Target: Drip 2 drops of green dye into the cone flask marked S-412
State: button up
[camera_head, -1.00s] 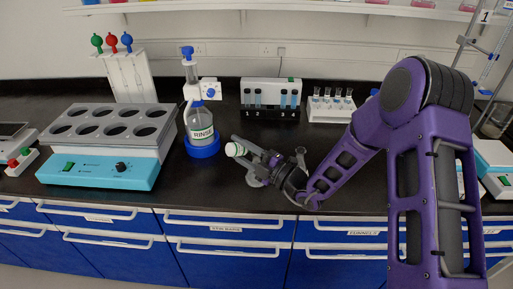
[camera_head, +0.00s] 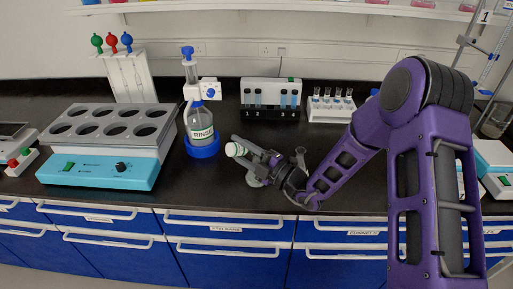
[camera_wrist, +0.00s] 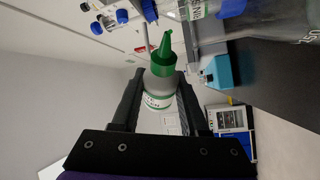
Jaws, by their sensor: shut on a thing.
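My gripper (camera_head: 246,151) is shut on a white dropper bottle (camera_head: 235,149) above the front of the black bench. In the wrist view the bottle (camera_wrist: 159,84) sits between the two fingers, with a green collar and narrow green nozzle pointing away from the palm. Its label is too small to read. Graduated clear glass (camera_wrist: 298,34) also shows at the upper right of the wrist view. I cannot read an S-412 mark.
Cuvette and tube racks (camera_head: 331,108) stand at the back. The bench front edge is close.

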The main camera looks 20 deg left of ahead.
dwell(0.4)
jog(key=f+n+h, duration=0.1)
jog(key=n, duration=0.2)
jog(key=f+n+g+h, duration=0.1)
jog(key=f+n, duration=0.1)
jog(key=n, duration=0.1)
jog(key=shift+s+a+f, duration=0.15)
jog(key=shift+s+f, duration=0.05)
jog(key=shift+r, duration=0.15)
jog(key=shift+r, duration=2.4)
